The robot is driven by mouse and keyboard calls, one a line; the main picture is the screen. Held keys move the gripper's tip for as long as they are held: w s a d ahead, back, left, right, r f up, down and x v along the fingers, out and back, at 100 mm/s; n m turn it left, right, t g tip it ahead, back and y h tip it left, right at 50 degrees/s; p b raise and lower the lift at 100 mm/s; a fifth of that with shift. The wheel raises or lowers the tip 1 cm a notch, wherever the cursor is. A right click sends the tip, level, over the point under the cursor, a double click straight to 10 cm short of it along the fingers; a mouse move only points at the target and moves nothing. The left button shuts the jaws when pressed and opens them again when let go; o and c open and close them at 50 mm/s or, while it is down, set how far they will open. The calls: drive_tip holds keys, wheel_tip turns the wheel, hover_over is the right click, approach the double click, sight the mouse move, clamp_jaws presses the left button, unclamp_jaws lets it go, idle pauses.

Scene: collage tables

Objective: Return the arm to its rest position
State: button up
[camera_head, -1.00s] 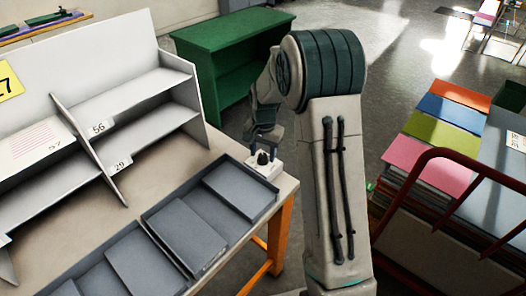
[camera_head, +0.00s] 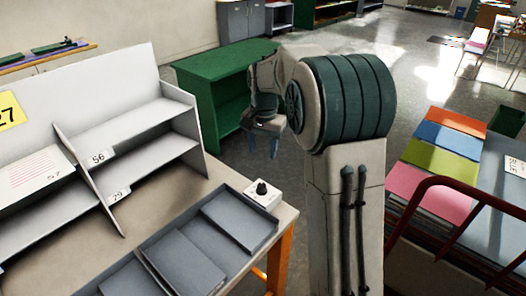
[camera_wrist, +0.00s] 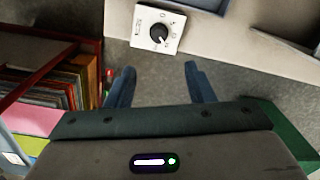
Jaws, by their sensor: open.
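My gripper (camera_head: 262,138) hangs fingers-down beyond the table's corner, in front of the green cabinet. In the wrist view my gripper (camera_wrist: 160,85) shows two blue fingers spread apart with nothing between them. A white box with a black knob (camera_head: 262,193) sits on the table's corner, below and apart from the fingers. The knob box (camera_wrist: 158,30) also shows at the top of the wrist view. My arm is bent, with its large dark-banded joint to the right of the gripper.
The table (camera_head: 150,210) holds grey trays (camera_head: 235,220) and a white shelf unit (camera_head: 130,110). A green cabinet (camera_head: 215,70) stands behind. A red-railed cart (camera_head: 430,205) with coloured sheets (camera_head: 440,150) is at right. Open floor (camera_head: 420,50) lies beyond.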

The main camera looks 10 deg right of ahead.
drive_tip(key=s+r+n+t+p, duration=0.2)
drive_tip(key=s+n, duration=0.5)
drive_tip(key=s, duration=2)
drive_tip(key=shift+r+t, duration=0.3)
drive_tip(key=shift+r, duration=0.3)
